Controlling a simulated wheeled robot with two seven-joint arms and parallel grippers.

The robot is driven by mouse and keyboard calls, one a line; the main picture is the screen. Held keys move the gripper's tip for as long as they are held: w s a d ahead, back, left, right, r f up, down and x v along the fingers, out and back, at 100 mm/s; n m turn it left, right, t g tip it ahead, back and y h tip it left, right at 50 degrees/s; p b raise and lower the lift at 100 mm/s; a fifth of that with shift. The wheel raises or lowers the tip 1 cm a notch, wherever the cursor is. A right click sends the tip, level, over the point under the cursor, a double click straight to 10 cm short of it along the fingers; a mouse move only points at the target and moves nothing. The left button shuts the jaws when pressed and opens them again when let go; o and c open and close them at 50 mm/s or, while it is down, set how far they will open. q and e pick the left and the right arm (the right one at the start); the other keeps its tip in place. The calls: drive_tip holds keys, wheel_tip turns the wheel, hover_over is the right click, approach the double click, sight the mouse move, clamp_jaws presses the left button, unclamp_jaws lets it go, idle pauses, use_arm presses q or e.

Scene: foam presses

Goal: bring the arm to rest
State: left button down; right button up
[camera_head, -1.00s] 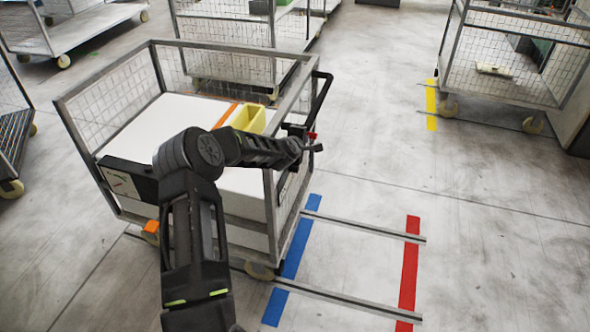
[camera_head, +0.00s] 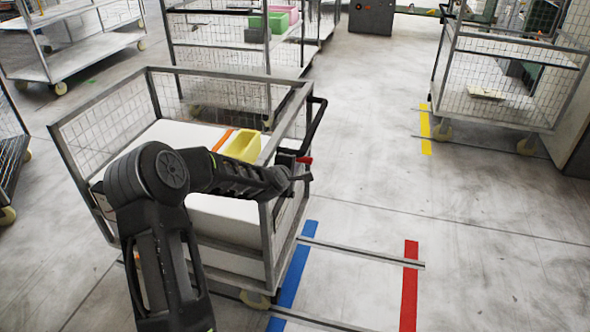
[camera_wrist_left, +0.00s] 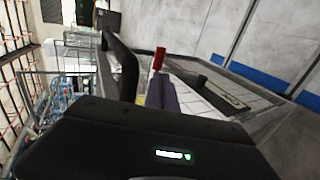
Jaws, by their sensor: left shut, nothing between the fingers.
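My left arm comes in from the bottom left in the head view and bends right above the near part of a wire-mesh cart (camera_head: 150,69). My left gripper (camera_head: 302,174) is at the cart's right side, close to the black push handle (camera_head: 318,118) and a small red lever (camera_head: 304,159). It is shut with nothing in it. I cannot tell whether it touches the cart. In the left wrist view, the red lever (camera_wrist_left: 159,59) and black handle (camera_wrist_left: 124,66) stand close ahead. My right gripper is not in view.
The cart holds a large white block (camera_head: 225,215) and a yellow container (camera_head: 241,146). Blue (camera_head: 290,284) and red (camera_head: 410,290) floor strips lie to its right, crossed by rails. Other carts stand behind and at the upper right (camera_head: 480,100). The floor between is clear.

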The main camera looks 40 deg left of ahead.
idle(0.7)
use_arm(q)
drive_tip(key=s+d+f+m+g+h, duration=0.3)
drive_tip(key=s+d+f+m, duration=0.4)
drive_tip(key=d+f, duration=0.5)
drive_tip(key=s+d+f+m+g+h, duration=0.25)
drive_tip(key=s+d+f+m, duration=0.35)
drive_tip(key=s+d+f, duration=0.5)
drive_tip(key=s+d+f+m+g+h, duration=0.2)
drive_tip(key=s+d+f+m+g, duration=0.2)
drive_tip(key=s+d, duration=1.5)
drive_tip(key=s+m+g, duration=0.1)
drive_tip(key=m, duration=0.2)
drive_tip(key=shift+d+g+h, duration=0.3)
drive_tip(key=shift+g+h, duration=0.05)
